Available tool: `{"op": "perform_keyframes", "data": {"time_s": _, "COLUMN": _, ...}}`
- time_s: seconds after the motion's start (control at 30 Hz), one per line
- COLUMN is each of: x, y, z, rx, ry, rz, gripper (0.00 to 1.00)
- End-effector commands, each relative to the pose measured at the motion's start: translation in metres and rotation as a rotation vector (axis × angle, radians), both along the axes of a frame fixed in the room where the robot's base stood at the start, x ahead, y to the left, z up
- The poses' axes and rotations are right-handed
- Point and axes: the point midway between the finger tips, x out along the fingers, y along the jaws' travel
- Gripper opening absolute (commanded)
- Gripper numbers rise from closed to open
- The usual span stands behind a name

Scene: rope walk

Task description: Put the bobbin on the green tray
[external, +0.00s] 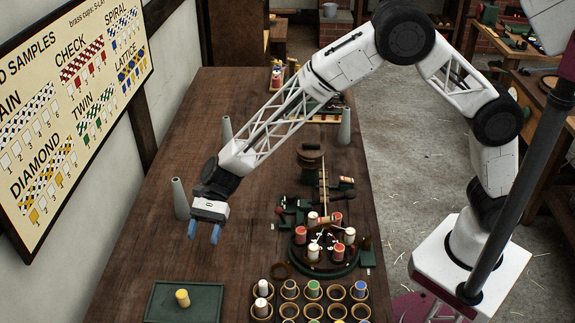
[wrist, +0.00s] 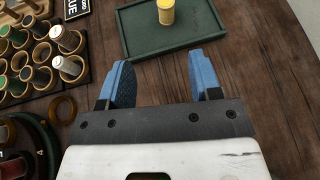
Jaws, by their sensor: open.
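The green tray (external: 208,302) lies on the table at the lower left of the external view. It also shows at the top of the wrist view (wrist: 150,47). A yellow bobbin (external: 182,298) stands upright on the tray. In the wrist view the bobbin (wrist: 166,12) is partly cut off by the top edge. My gripper (external: 204,232) hangs over the table behind the tray, apart from it. Its blue fingers are spread in the wrist view (wrist: 165,80), with only bare wood showing between them.
A rack of brass cups (external: 289,289) with several bobbins stands right of the tray. A round braiding stand with bobbins (external: 322,268) is behind it. Grey cones (external: 180,198) stand on the table near my gripper. The wood between gripper and tray is clear.

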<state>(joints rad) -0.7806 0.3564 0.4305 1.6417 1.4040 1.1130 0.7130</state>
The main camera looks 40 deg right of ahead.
Motion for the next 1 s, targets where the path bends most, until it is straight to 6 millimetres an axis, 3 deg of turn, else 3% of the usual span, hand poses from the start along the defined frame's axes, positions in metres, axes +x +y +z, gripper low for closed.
{"op": "perform_keyframes", "data": {"time_s": 0.2, "x": 0.02, "y": -0.073, "z": 0.049, "rx": -0.008, "ry": -0.143, "rz": 0.036, "gripper": 0.58}}
{"op": "perform_keyframes", "data": {"time_s": 0.5, "x": 0.03, "y": -0.185, "z": 0.108, "rx": -0.042, "ry": -0.355, "rz": 0.105, "gripper": 0.58}}
{"op": "perform_keyframes", "data": {"time_s": 0.73, "x": 0.025, "y": -0.272, "z": 0.144, "rx": -0.086, "ry": -0.511, "rz": 0.16, "gripper": 0.58}}
{"op": "perform_keyframes", "data": {"time_s": 1.0, "x": 0.006, "y": -0.371, "z": 0.177, "rx": -0.157, "ry": -0.683, "rz": 0.234, "gripper": 0.58}}
